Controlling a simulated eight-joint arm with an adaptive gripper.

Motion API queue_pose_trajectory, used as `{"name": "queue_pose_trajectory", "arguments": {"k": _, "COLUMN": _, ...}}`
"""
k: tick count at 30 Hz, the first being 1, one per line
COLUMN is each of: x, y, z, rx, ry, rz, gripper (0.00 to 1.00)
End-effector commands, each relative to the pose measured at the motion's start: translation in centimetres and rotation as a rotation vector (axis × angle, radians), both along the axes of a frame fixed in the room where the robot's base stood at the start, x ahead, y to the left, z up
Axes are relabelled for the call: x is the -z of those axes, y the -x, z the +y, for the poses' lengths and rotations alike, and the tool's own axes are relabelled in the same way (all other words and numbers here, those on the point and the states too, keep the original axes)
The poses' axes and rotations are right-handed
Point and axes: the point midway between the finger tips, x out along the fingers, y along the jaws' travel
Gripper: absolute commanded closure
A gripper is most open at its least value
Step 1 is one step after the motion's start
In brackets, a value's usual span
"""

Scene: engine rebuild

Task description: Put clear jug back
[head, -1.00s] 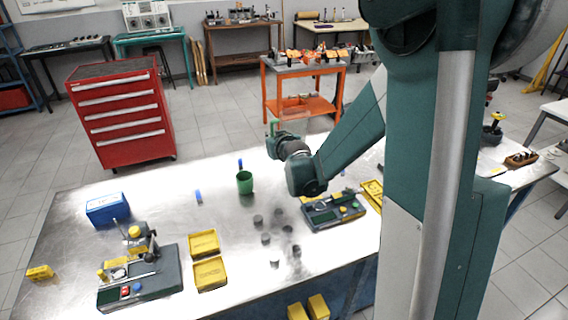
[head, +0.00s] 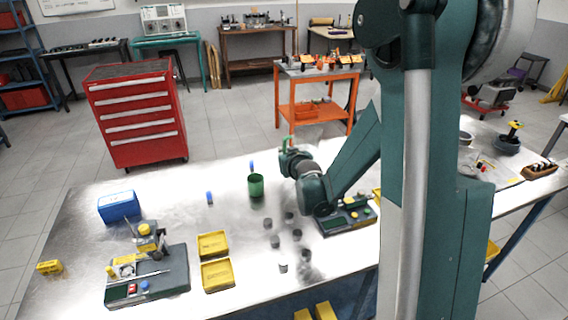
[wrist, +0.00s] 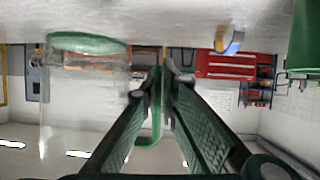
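The clear jug (wrist: 85,105) fills the left of the wrist view, which is upside down. Its green base (wrist: 87,42) is at or very close to the metal tabletop; I cannot tell whether it touches. The jug looks upright. Its green handle (wrist: 155,115) lies between the fingertips of my gripper (wrist: 160,85), which appears shut on it. In the head view my gripper (head: 290,153) is low over the far part of the bench, with the green handle (head: 289,141) showing above it. The transparent body is hardly visible there.
A green cup (head: 256,186) stands left of my gripper, with a blue item (head: 210,198) farther left. Several dark round parts (head: 275,241), yellow trays (head: 213,244), a fixture board (head: 147,287) and another board (head: 345,219) under my arm occupy the bench (head: 75,225).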

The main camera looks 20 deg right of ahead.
Motion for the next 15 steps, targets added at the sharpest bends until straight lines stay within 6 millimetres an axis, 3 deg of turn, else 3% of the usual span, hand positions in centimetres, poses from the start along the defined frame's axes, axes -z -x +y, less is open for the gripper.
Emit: {"name": "queue_pose_trajectory", "arguments": {"k": 15, "x": 3.6, "y": 0.0, "z": 0.0, "rx": 0.000, "ry": 0.000, "rz": 0.000, "gripper": 1.00}}
